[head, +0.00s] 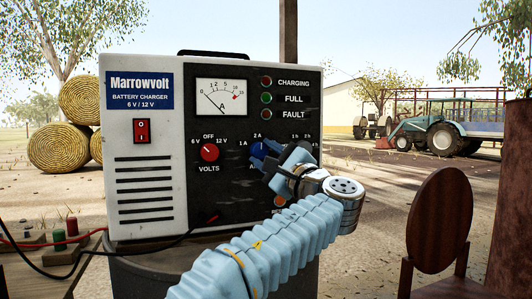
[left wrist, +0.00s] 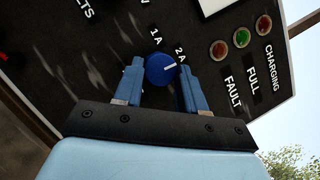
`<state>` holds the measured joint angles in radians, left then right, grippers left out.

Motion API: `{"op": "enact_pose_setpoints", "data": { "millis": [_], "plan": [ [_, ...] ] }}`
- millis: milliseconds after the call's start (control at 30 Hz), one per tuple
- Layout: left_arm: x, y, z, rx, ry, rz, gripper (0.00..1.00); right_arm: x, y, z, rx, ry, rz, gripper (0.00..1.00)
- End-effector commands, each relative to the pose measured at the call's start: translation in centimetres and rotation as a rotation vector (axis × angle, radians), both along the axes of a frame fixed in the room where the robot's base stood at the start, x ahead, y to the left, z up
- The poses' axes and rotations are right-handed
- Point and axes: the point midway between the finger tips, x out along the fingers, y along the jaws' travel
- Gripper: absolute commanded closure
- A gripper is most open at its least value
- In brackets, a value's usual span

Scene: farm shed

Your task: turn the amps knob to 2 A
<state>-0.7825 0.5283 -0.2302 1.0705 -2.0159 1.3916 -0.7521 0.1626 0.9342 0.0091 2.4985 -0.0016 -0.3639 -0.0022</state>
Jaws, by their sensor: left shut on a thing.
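The blue amps knob (head: 257,149) sits on the black panel of the battery charger (head: 145,215), below the 2 A label. In the left wrist view the knob (left wrist: 157,71) is between the two blue fingers, and its white mark points roughly toward 2A, away from 1A. I cannot tell whether it lines up exactly. My left gripper (left wrist: 160,75) is shut on the knob; in the head view the gripper (head: 266,154) and wrist hide the lower right of the dial and its label. My right gripper is not in view.
The red volts knob (head: 209,152) is left of the amps knob. The red power switch (head: 142,131) and ammeter (head: 221,98) are on the front. A drum (head: 145,275) supports the charger. A wooden chair (head: 438,220) stands at right, and cables with terminals (head: 59,238) lie at left.

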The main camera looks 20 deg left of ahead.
Motion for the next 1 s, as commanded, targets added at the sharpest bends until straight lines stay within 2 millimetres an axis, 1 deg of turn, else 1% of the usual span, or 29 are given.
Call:
{"op": "enact_pose_setpoints", "data": {
  "millis": [267,733,767,900,1000],
  "plan": [
    [0.04,-0.08,0.09,-0.063,-0.042,-0.001,0.9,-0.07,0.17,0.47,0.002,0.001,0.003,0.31],
    [0.04,-0.06,0.07,-0.072,-0.049,-0.001,0.9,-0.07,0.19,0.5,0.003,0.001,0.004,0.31],
    [0.04,-0.06,0.07,-0.072,-0.049,-0.001,0.57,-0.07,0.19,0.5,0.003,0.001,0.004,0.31],
    [0.03,-0.05,0.06,-0.072,-0.049,-0.001,0.35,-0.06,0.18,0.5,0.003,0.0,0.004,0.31],
    [0.04,-0.05,0.07,-0.072,-0.049,0.0,0.34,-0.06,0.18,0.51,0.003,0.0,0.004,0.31]
  ]
}}
